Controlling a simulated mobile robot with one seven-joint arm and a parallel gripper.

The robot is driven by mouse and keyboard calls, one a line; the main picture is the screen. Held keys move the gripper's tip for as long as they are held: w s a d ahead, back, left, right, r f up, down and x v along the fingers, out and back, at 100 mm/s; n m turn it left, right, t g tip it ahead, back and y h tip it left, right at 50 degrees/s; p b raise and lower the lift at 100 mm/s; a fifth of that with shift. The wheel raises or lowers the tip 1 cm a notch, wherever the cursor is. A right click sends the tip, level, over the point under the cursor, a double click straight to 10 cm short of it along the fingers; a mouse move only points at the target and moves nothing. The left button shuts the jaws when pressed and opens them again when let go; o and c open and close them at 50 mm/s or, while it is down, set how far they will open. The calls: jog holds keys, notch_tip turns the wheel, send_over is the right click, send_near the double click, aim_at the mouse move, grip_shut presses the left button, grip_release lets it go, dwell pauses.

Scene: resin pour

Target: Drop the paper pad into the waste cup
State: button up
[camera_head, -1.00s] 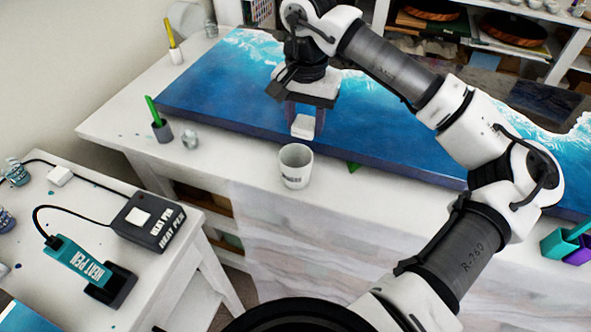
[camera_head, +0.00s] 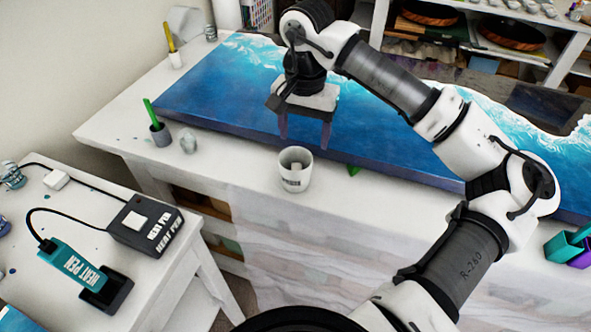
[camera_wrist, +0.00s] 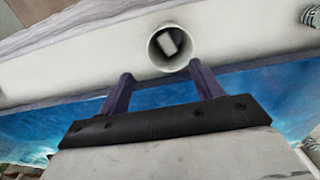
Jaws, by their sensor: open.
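The paper pad (camera_wrist: 168,42) is a small white block inside the cup in the wrist view. In the head view a pale piece of it (camera_head: 296,166) shows within the cup's rim. My gripper (camera_head: 305,146) is open and empty, above the blue panel's front edge and just behind the cup. In the wrist view its two fingers (camera_wrist: 162,76) are spread apart, with the cup (camera_wrist: 151,60) beyond their tips.
The blue-and-white resin panel (camera_head: 220,95) lies behind the cup.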

notch_tip(320, 180, up, 14)
jog(key=b, duration=0.2)
jog(key=shift+f, duration=0.15)
dwell(0.4)
